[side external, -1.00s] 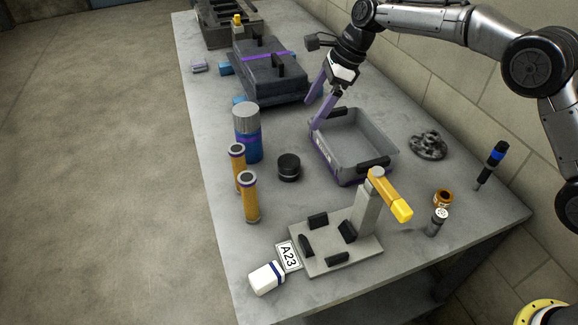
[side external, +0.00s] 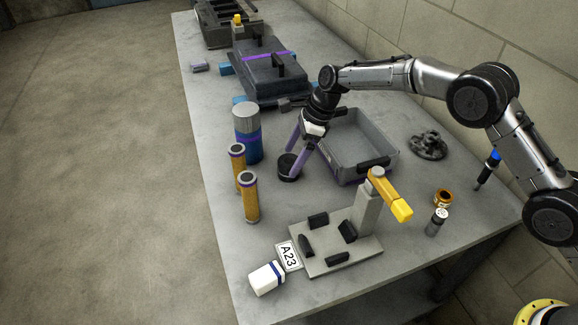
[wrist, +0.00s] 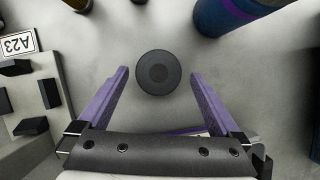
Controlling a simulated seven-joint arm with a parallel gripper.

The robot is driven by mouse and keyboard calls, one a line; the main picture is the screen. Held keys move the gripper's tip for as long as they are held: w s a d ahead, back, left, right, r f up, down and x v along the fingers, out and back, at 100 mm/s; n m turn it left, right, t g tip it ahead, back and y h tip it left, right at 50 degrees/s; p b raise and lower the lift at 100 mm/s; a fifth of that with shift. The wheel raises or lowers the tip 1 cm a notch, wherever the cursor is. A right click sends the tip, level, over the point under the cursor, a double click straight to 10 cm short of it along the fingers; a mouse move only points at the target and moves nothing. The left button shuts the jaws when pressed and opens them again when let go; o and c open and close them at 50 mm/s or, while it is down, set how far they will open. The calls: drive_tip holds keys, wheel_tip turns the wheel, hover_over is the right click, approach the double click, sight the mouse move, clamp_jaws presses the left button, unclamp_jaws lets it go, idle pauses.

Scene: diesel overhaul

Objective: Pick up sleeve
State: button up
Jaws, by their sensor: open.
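A short black cylinder (side external: 287,167) stands on the bench left of the grey bin; it may be the sleeve, but I cannot tell for certain. My gripper (side external: 293,163) is open, with its two purple fingers pointing down at this cylinder. In the wrist view the round black top (wrist: 158,72) shows between the fingertips, with a gap on each side. In the side view the fingers partly cover its right side.
A grey bin (side external: 375,130) is close on the right. A blue can with a grey top (side external: 247,135) stands to the left. A fixture plate with black blocks (side external: 325,255) and a yellow-handled post (side external: 365,205) is nearer the front. Bare bench lies between them.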

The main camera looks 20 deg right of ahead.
sight(291, 161)
drive_tip(key=x, duration=0.3)
drive_tip(key=shift+s+f, duration=0.1)
clamp_jaws()
idle(0.4)
